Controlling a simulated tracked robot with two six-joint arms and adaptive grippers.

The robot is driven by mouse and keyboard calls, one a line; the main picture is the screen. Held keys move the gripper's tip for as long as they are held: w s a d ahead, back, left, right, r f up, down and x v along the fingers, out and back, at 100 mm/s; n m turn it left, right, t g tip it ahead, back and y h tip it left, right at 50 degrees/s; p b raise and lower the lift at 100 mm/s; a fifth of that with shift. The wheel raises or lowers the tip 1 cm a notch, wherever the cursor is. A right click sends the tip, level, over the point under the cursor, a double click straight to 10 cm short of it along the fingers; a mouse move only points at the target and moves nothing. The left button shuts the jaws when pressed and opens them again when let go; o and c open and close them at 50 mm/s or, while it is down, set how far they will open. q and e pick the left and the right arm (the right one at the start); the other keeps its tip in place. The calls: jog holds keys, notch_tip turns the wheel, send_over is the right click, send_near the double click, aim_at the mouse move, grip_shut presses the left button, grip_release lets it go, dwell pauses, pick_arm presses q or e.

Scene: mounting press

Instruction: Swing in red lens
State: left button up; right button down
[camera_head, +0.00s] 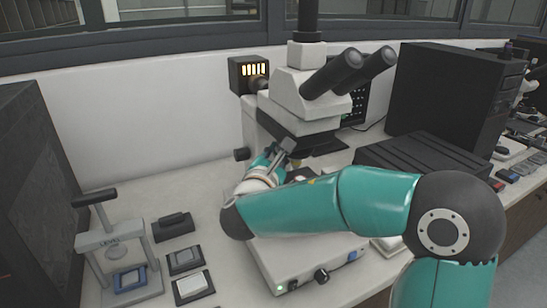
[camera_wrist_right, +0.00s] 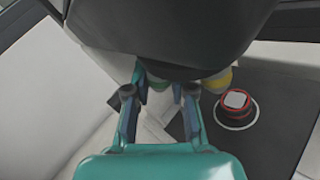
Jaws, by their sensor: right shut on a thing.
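The microscope (camera_head: 297,103) stands against the back wall. My right gripper (camera_head: 285,152) reaches in under its head, just left of the dark nosepiece. In the right wrist view, the black underside of the microscope (camera_wrist_right: 170,30) fills the top. A green-banded lens (camera_wrist_right: 157,82) shows between the fingers of my right gripper (camera_wrist_right: 161,86), which appears shut on it; the tips are partly hidden. A yellow-banded lens (camera_wrist_right: 219,80) hangs to its right. I cannot make out a red-banded lens. My left gripper is in neither view.
A lever press (camera_head: 112,250) and small trays (camera_head: 185,261) stand at left. Black boxes (camera_head: 448,90) stand at right.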

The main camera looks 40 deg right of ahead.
jog(key=shift+w+d+r+m+g+h+p, duration=0.15)
jog(key=shift+w+m+g+h+p, duration=0.1)
jog(key=shift+m+g, duration=0.3)
jog(key=shift+w+a+r+m+g+h+p, duration=0.15)
jog(key=shift+m+g+h, duration=0.1)
jog(key=shift+m+g, duration=0.25)
jog(key=shift+w+d+r+m+g+p, duration=0.15)
jog(key=shift+m+g+p, duration=0.2)
jog(key=shift+m+g, duration=0.25)
jog(key=shift+d+m+g+p, duration=0.15)
jog(key=shift+m+g+p, duration=0.2)
jog(key=shift+g, duration=0.3)
jog(key=shift+w+d+r+m+g+y+p, duration=0.15)
jog(key=shift+d+m+g+y+p, duration=0.3)
jog(key=shift+m+g+p, duration=1.15)
jog(key=shift+w+d+f+m+g+y+p, duration=0.1)
jog(key=shift+d+m+g+y+p, duration=0.3)
jog(key=shift+m+g+p, duration=1.25)
jog(key=shift+w+d+r+m+g+y+p, duration=0.25)
jog(key=shift+m+g+y+p, duration=0.45)
jog(key=shift+g+p, duration=1.6)
jog(key=shift+s+f+t+p, duration=0.15)
jog(key=shift+f+t+p, duration=0.1)
jog(key=shift+t+p, duration=0.25)
jog(key=c, duration=1.3)
grip_release()
jog(key=shift+o, duration=0.2)
